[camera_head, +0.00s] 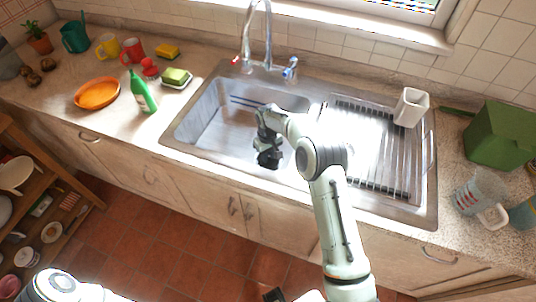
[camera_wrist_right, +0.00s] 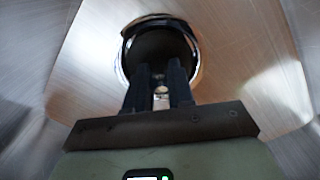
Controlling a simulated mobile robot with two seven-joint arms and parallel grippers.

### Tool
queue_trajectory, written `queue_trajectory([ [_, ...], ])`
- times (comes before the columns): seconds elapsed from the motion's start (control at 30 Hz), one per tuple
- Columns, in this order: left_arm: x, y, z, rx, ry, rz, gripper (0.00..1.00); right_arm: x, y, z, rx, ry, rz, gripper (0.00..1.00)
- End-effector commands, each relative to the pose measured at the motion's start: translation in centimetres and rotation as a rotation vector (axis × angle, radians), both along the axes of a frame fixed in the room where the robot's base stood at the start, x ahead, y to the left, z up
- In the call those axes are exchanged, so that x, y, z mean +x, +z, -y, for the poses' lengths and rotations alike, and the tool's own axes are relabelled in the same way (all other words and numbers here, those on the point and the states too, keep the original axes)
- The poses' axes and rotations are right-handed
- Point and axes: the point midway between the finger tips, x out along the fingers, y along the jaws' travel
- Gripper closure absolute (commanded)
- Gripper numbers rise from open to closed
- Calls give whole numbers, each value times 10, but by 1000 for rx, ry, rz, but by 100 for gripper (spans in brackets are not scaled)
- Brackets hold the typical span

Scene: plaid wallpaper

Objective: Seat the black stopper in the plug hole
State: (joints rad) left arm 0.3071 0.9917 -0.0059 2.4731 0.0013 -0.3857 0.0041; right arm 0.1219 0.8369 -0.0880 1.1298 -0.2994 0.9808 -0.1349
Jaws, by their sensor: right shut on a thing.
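My right gripper (camera_head: 268,158) reaches down into the steel sink basin (camera_head: 213,112). In the right wrist view the gripper's two dark fingers (camera_wrist_right: 160,88) are closed on the black stopper (camera_wrist_right: 160,45), a round dark disc just beyond their tips. A bright metal ring, the plug hole's rim (camera_wrist_right: 126,42), shows around the stopper's edge. I cannot tell whether the stopper is in the hole or just above it. In the head view the gripper and arm hide the stopper and the hole.
The tap (camera_head: 267,35) stands behind the basin. A ribbed drainboard (camera_head: 372,150) with a white cup (camera_head: 411,107) lies to the right. A green bottle (camera_head: 142,92), sponge (camera_head: 175,76) and orange plate (camera_head: 97,93) sit on the left counter. The basin's left part is empty.

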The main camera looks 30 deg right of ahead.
Motion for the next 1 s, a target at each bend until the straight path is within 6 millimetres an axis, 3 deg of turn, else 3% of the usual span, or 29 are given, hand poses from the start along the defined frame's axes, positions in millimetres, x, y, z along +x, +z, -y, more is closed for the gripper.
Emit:
queue_trajectory([
  [0.13,0,-1,0,0,0,-1,57,0,-4,0,0,0,0,100],
  [0.17,0,-1,0,0,0,0,57,0,-3,0,0,0,0,68],
  [0.2,0,-1,0,0,0,0,57,0,-3,0,0,0,0,54],
  [0.23,0,-1,0,0,0,0,57,0,-3,0,0,0,0,52],
  [0.5,0,0,0,0,0,0,57,0,-2,0,0,0,0,52],
  [0.63,0,0,0,0,0,0,57,1,8,0,-1,0,2,52],
  [1.0,3,5,0,0,0,3,57,1,83,0,-1,1,4,52],
])
